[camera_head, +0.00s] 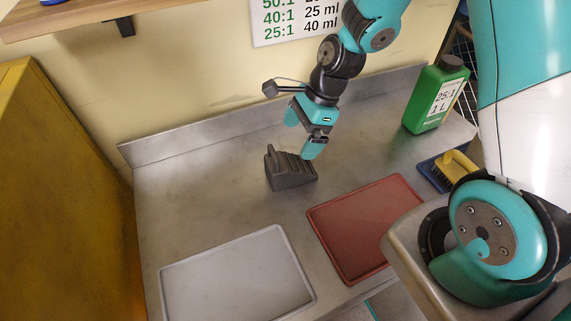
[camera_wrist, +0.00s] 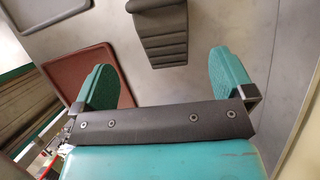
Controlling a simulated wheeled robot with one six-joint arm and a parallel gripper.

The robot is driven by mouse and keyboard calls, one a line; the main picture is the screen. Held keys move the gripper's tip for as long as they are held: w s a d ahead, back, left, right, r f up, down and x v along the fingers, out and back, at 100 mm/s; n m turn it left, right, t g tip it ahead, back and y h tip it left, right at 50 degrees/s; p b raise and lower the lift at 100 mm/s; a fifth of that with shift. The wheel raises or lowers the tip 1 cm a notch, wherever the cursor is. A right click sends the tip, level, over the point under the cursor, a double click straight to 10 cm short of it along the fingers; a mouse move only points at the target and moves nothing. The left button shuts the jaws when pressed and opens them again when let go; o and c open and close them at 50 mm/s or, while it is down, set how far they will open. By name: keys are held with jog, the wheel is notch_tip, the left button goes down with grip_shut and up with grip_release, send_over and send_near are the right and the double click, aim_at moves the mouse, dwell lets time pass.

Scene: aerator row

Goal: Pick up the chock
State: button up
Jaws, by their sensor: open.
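The chock (camera_head: 289,169) is a dark grey ribbed wedge standing on the metal worktop. In the wrist view the chock (camera_wrist: 163,35) lies ahead of the fingers, between their lines, with its top end cut off by the frame edge. My gripper (camera_head: 302,136) has teal fingers and hangs above and just behind the chock in the head view. In the wrist view my gripper (camera_wrist: 166,75) is open, with nothing between its fingers. The fingers appear apart from the chock; the exact gap is hard to tell.
A red tray (camera_head: 365,225) lies to the chock's right and front, and a grey tray (camera_head: 238,280) to the front left. A green bottle (camera_head: 436,95) stands at the back right beside a yellow-handled brush (camera_head: 455,163). The worktop left of the chock is clear.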

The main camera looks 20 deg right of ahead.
aim_at(286, 162)
jog(key=p+x, duration=0.1)
jog(key=x, duration=0.5)
jog(key=shift+f, duration=0.1)
jog(key=shift+d+p+x, duration=0.2)
jog(key=shift+p+x, duration=0.3)
jog(key=shift+x, duration=0.95)
jog(key=shift+d+p+x, duration=0.2)
jog(key=shift+p+x, duration=0.25)
jog(key=shift+x, duration=1)
jog(key=shift+w+f, duration=0.1)
jog(key=c, duration=1.3)
